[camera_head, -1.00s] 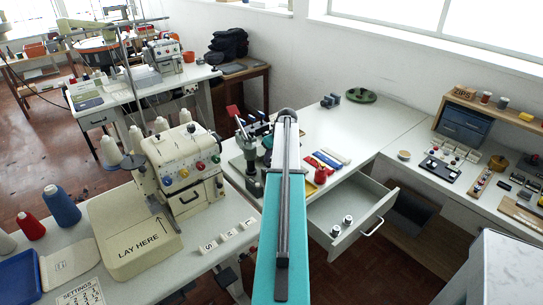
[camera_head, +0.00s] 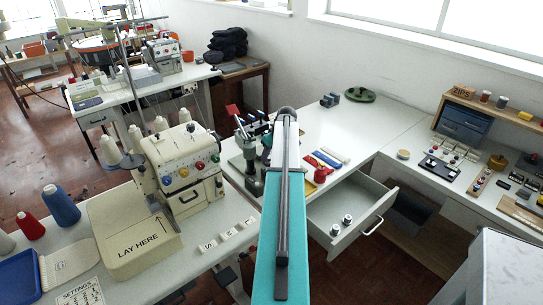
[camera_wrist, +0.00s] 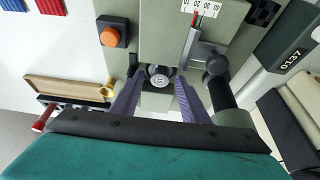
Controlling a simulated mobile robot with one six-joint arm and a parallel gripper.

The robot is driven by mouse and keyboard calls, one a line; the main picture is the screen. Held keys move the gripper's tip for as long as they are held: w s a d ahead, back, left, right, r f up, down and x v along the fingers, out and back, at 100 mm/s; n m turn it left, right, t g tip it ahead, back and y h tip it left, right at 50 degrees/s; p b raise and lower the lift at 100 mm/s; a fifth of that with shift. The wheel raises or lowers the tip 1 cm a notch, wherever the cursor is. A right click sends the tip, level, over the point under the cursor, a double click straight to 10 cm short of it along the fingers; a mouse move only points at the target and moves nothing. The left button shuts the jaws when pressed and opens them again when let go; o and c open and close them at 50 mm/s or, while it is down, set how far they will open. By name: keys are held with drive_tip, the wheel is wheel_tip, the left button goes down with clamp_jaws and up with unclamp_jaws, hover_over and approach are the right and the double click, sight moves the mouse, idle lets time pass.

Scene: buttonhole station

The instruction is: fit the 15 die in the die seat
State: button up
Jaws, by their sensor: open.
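In the wrist view my gripper (camera_wrist: 158,96) is open, with its two purple fingers spread on either side of a small round silver piece (camera_wrist: 159,77). This piece looks like a die and sits in a dark holder on the grey-green press (camera_wrist: 165,35). I cannot read a number on it or tell how deep it sits. The fingers appear clear of it. In the head view the press (camera_head: 250,160) is partly hidden by my arm, and my gripper is hidden too. Two small round silver-and-dark pieces (camera_head: 347,219) lie in the open drawer (camera_head: 322,214); their marks are unreadable.
In the wrist view an orange button (camera_wrist: 110,37), a scale with a red pointer (camera_wrist: 200,10), a dark knob (camera_wrist: 216,64) and a wooden tray (camera_wrist: 68,88) surround the fingers. In the head view a cream sewing machine (camera_head: 185,165) stands left; the white table (camera_head: 325,125) has bare room behind.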

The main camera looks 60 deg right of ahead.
drive_tip(key=b+v, duration=0.2)
drive_tip(key=v, duration=0.9)
drive_tip(key=shift+r+b, duration=0.35)
drive_tip(key=shift+b, duration=0.05)
drive_tip(key=shift+s+a, duration=0.1)
idle(0.4)
drive_tip(key=shift+s, duration=0.1)
